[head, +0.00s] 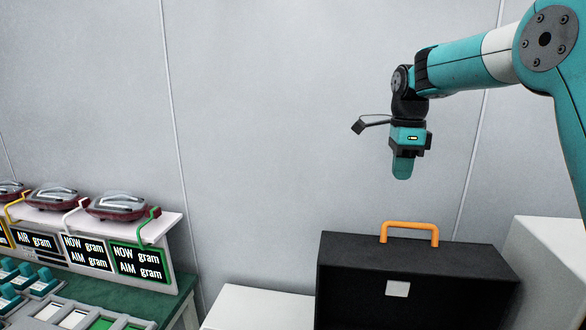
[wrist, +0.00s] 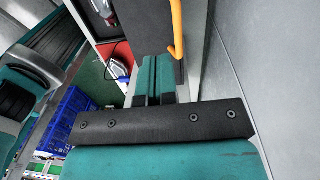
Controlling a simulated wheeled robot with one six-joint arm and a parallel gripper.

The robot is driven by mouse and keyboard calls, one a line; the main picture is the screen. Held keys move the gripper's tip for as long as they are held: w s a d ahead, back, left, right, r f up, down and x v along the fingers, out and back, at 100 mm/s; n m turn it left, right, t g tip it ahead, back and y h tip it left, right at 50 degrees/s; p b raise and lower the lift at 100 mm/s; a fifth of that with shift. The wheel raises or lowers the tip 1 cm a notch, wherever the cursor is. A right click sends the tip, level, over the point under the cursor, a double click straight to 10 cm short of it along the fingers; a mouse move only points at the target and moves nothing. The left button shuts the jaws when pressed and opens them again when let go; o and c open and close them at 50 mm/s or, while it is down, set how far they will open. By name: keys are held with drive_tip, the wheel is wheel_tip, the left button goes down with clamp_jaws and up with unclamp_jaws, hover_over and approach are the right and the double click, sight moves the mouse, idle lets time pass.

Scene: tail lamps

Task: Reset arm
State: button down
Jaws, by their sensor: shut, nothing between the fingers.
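My gripper (head: 402,168) hangs from my teal arm at the upper right of the head view, fingers pointing down. Its fingers are shut with nothing between them. In the wrist view the two teal fingers (wrist: 154,80) lie side by side. Below the gripper in the head view stands a black case (head: 350,270) with an orange handle (head: 410,225) on top. The gripper is above the handle and apart from it. The orange handle also shows at the top of the wrist view (wrist: 176,30).
At the left, red and clear tail lamps (head: 120,206) rest on a white shelf (head: 165,222) above display panels (head: 137,262) and a green-topped table (head: 165,297). White boxes (head: 265,308) flank the case. A blue crate (wrist: 68,118) shows in the wrist view. Grey wall stands behind.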

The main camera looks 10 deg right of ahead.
drive_tip(key=s+a+f+n+y+b, duration=0.1)
drive_tip(key=s+a+f+n, duration=0.3)
drive_tip(key=s+n, duration=0.5)
drive_tip(key=s+a+f+n+y+b, duration=0.1)
drive_tip(key=s+a+f+n+b, duration=0.2)
drive_tip(key=s+a+n, duration=0.6)
drive_tip(key=s+a+f+n+y+b, duration=0.2)
drive_tip(key=s+a+n, duration=0.4)
drive_tip(key=s+n, duration=0.5)
wheel_tip(320, 180, down, 3)
drive_tip(key=s+b, duration=0.1)
drive_tip(key=s, duration=0.1)
drive_tip(key=shift+s+a+r+t, duration=0.15)
drive_tip(key=shift+s+a+t, duration=0.15)
drive_tip(key=shift+s+a, duration=0.1)
drive_tip(key=c, duration=1.8)
unclamp_jaws()
drive_tip(key=shift+c, duration=0.2)
